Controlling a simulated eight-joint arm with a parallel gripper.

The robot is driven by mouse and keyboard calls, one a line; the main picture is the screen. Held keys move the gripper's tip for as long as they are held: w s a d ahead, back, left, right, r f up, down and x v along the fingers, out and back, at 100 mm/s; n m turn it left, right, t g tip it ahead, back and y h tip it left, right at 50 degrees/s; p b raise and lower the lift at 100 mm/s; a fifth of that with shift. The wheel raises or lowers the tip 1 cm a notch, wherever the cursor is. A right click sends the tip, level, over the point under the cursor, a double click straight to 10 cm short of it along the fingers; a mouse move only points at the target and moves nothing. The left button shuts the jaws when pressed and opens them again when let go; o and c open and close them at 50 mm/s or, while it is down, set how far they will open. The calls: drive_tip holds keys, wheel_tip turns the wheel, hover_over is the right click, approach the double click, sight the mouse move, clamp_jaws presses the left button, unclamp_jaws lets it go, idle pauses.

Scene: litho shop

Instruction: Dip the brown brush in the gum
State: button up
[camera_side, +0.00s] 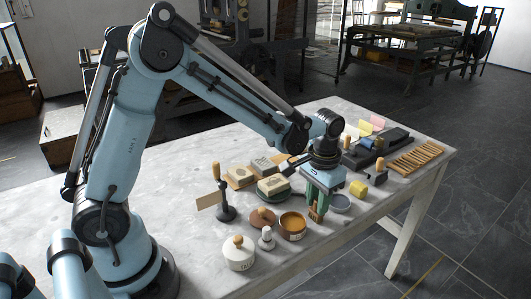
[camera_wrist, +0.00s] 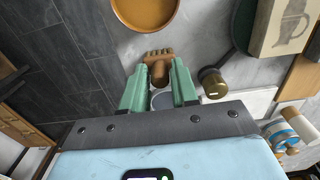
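The brown brush (camera_wrist: 159,70) stands between the green fingertips of my gripper (camera_wrist: 162,76) in the wrist view, its toothed-looking bristle end toward the gum. The fingers look closed against its sides. In the side view my gripper (camera_side: 316,203) points down at the table, with the brush (camera_side: 314,214) showing low between the fingers. I cannot tell whether the brush touches the table. The gum is the orange-brown contents of a round bowl (camera_side: 292,224), just left of and nearer the camera than the brush. The bowl also shows at the top of the wrist view (camera_wrist: 146,10).
A grey bowl (camera_side: 340,203) stands right of my gripper, with a yellow sponge (camera_side: 358,188) beyond. A brown knobbed lid (camera_side: 262,218), small white bottle (camera_side: 267,238) and white jar (camera_side: 238,254) crowd the gum bowl. Stone blocks (camera_side: 274,187) lie behind.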

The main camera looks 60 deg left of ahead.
clamp_jaws()
drive_tip(key=shift+r, duration=2.55)
